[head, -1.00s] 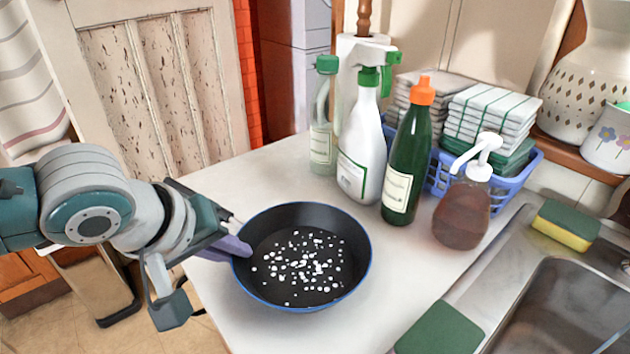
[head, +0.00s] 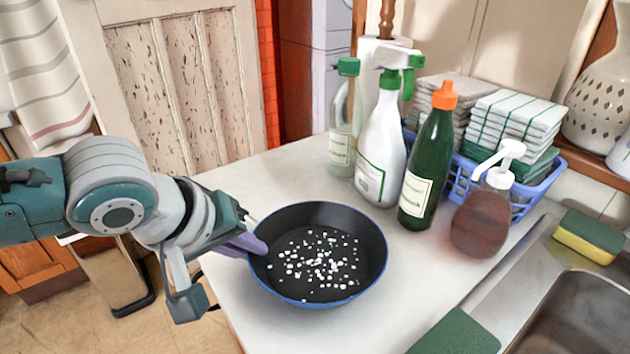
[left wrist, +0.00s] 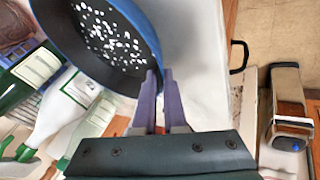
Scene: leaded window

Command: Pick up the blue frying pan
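The blue frying pan (head: 372,262) has a dark inside with several small white bits in it. It is at the front left of the white worktop, and its blue rim also shows in the left wrist view (left wrist: 140,22). My left gripper (head: 256,244) is at the pan's left edge, with one purple finger reaching over the rim. In the left wrist view, my left gripper's fingers (left wrist: 160,75) are close together on either side of the pan wall, shut on it. I cannot tell whether the pan's base touches the worktop. My right gripper is not in view.
A clear bottle (head: 343,120), a white spray bottle (head: 380,150), a green bottle (head: 426,165) and a soap dispenser (head: 481,215) stand behind and right of the pan. A blue basket (head: 540,185) holds folded cloths. The sink (head: 575,315) is at right. The worktop (head: 400,290) beside the pan is bare.

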